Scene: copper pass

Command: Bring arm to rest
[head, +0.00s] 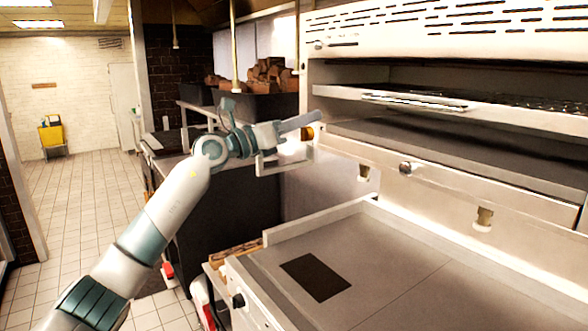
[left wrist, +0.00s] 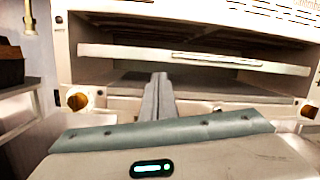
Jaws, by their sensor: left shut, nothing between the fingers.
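My left arm reaches in from the lower left of the head view. My left gripper (head: 302,121) is raised in front of the left end of the steel oven unit (head: 345,68). Its fingers are shut together with nothing between them. In the left wrist view the closed fingers (left wrist: 159,92) point toward the oven's shelves. No contact with the oven can be made out. My right gripper is not in view.
A flat griddle counter (head: 400,280) with a dark square plate (head: 315,277) on it fills the lower right. Dark bins with brown items (head: 268,72) stand behind my gripper.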

